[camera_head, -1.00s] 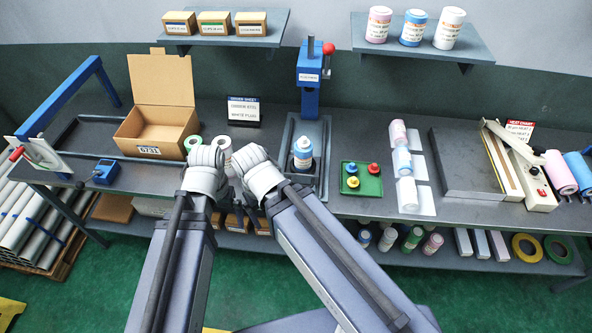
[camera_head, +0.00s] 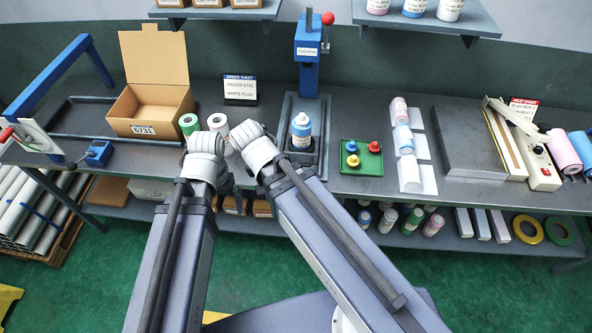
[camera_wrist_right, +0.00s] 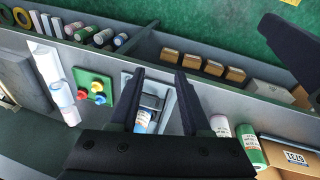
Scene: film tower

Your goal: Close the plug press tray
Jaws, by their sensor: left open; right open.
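The plug press (camera_head: 308,65) is a blue post with a red knob at the back of the bench. Its grey tray (camera_head: 308,160) lies in front of the post, towards the bench's front edge. A white and blue wrapped roll (camera_head: 301,131) stands upright in it. The tray also shows in the right wrist view (camera_wrist_right: 157,88). My right gripper (camera_wrist_right: 160,74) is open, its fingers spread over the tray area, with the roll (camera_wrist_right: 143,120) seen between them. My left gripper (camera_head: 227,181) is open, partly hidden behind the wrists; in the right wrist view it (camera_wrist_right: 285,42) is at top right.
A green tray (camera_head: 361,165) with red, yellow and blue plugs is right of the press. Green and pink rolls (camera_head: 189,124) and an open box (camera_head: 150,110) are to the left. The order sheet (camera_head: 240,88) stands behind. A shelf of boxes (camera_head: 215,12) hangs above.

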